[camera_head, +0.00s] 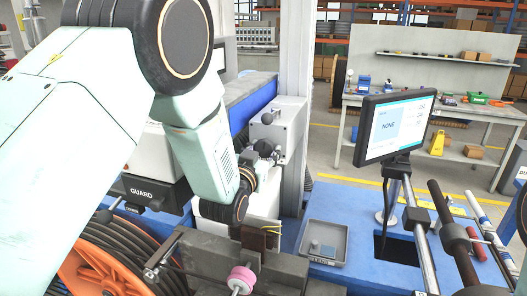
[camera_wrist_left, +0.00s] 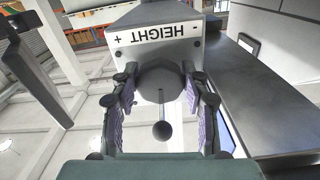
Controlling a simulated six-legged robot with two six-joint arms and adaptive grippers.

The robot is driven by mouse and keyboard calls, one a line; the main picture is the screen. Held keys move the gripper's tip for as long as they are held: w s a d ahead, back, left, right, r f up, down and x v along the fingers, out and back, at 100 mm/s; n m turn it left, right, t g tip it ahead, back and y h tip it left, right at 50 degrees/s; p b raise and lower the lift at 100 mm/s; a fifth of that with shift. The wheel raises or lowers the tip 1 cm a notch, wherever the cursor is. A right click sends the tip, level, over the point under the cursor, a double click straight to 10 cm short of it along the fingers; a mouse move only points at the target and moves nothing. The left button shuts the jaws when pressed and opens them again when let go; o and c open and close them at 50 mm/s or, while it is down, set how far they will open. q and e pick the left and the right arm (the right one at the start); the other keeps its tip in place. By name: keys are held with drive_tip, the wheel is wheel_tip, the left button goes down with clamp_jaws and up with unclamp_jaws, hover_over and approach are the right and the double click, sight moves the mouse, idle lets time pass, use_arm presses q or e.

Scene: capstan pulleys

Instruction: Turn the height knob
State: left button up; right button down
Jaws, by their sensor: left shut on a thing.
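The height knob (camera_wrist_left: 160,82) is a dark round knob with a thin stem and ball end (camera_wrist_left: 161,131) pointing toward the wrist camera. It sits under a white plate (camera_wrist_left: 158,36) marked HEIGHT, with + and - signs, which appears upside down. My left gripper (camera_wrist_left: 159,92) has its two purple-padded fingers on either side of the knob, shut on it. In the head view, the left gripper (camera_head: 257,158) reaches up to the front of a grey control box (camera_head: 287,126), and my arm and wrist partly hide the knob there. My right gripper is not in view.
A monitor (camera_head: 395,126) reading NONE stands on the right above a blue bench. A grey tray (camera_head: 323,243) lies in front of it. A pink roller (camera_head: 241,279) and a cable reel (camera_head: 100,265) are in front. A pale post (camera_head: 295,60) rises behind the box.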

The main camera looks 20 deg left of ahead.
use_arm(q)
drive_tip(key=shift+s+f, duration=0.1)
drive_tip(key=shift+f, duration=0.35)
drive_tip(key=o, duration=1.2)
drive_tip(key=shift+r, duration=0.35)
drive_tip(key=shift+c, duration=0.2)
drive_tip(key=s, duration=1.2)
drive_tip(key=shift+a, duration=0.15)
